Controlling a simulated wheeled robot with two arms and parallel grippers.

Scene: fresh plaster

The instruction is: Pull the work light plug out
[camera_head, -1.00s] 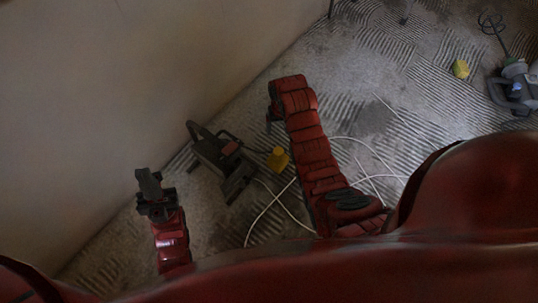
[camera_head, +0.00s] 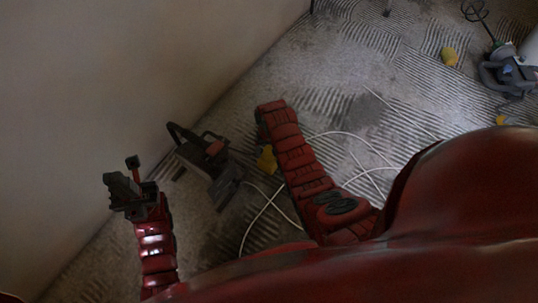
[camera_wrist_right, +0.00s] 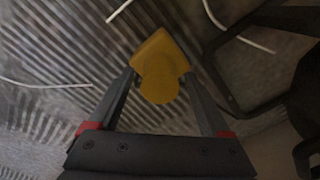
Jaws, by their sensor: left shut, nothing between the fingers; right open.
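A yellow plug-like piece (camera_head: 267,158) shows beside my right arm in the head view, close to a white cord. In the right wrist view the yellow piece (camera_wrist_right: 158,68), with a rounded near end, lies at the fingertips of my right gripper (camera_wrist_right: 158,88). That gripper is open, one finger on each side; I cannot tell whether they touch it. In the head view my right gripper is hidden by its arm. A dark framed unit with a handle, perhaps the work light (camera_head: 208,160), stands left of the yellow piece. My left gripper (camera_head: 122,188) is shut and empty, near the wall.
A white cord (camera_head: 262,210) loops over the ridged floor, passing under my right arm. A plain wall (camera_head: 90,90) bounds the left. The upper middle floor is mostly clear.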

